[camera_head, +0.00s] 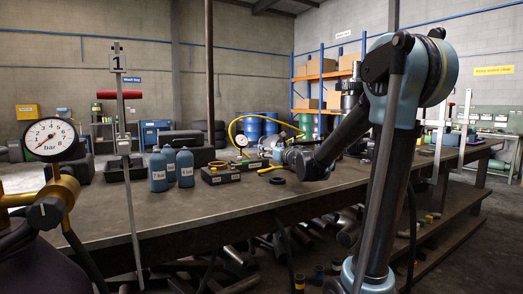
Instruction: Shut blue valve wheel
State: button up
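I cannot make out a blue valve wheel for certain in the head view. A small round gauge (241,141) with a yellow hose (233,124) stands on the bench beyond my arm's end. My arm comes in from the right and reaches left over the bench. My gripper (275,158) is at its far end, close to the gauge and a black block (220,175). It is small and partly hidden by my wrist, so its fingers cannot be told apart. I cannot tell whether it touches anything.
Several blue bottles (158,171) with bar labels stand on the metal bench (190,212). A large dial gauge (50,139) on brass fittings is at the near left. A red-handled pole (130,180) rises beside it. Loose pipes (240,284) lie below. The bench's front middle is clear.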

jog(key=x, duration=1)
jog(key=c, duration=1.1)
